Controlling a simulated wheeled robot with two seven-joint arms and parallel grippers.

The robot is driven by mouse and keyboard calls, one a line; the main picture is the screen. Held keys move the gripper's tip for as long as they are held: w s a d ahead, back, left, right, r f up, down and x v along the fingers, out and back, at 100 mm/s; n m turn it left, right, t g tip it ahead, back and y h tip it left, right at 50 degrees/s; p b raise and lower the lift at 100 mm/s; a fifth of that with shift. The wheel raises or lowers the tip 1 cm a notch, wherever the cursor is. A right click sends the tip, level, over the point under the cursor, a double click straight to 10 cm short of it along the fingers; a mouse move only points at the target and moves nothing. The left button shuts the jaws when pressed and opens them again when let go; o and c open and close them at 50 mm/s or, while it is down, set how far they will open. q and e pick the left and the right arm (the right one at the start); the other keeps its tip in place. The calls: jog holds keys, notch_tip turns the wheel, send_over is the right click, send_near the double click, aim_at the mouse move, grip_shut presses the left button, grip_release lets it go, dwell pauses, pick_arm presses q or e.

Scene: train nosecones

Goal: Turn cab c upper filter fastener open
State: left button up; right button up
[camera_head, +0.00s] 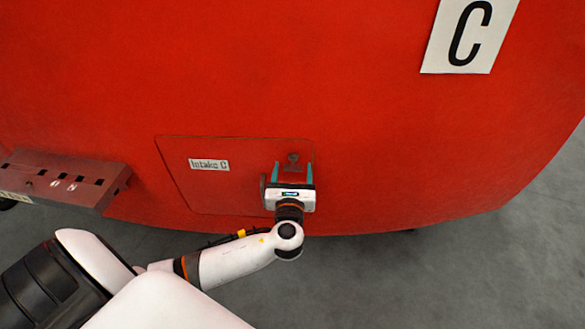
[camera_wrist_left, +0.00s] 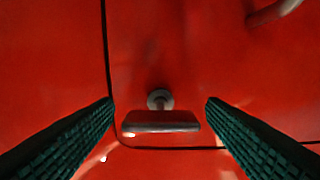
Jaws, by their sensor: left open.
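The cab's red panel labelled "Intake C" (camera_head: 209,165) is flush in the red nosecone. Its upper fastener (camera_head: 292,157) is a small dark shape near the panel's upper right corner. In the left wrist view the fastener (camera_wrist_left: 160,121) shows as a grey round stud with a dark flat bar lying crosswise, close to the panel seam. My left gripper (camera_head: 292,170) is open in front of the panel, just below the fastener in the head view. In the left wrist view its two green ribbed fingers (camera_wrist_left: 160,103) stand on either side of the bar, apart from it.
A white plate with the letter C (camera_head: 468,35) is at the upper right of the red nosecone. A red ledge with dark slots (camera_head: 65,180) sticks out at the left. A grey curved tube (camera_wrist_left: 275,12) shows at the wrist view's upper right. Grey floor (camera_head: 480,270) lies below.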

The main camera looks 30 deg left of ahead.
pick_arm(q)
jog(key=shift+w+a, duration=0.15)
jog(key=shift+w, duration=0.1)
jog(key=c, duration=1)
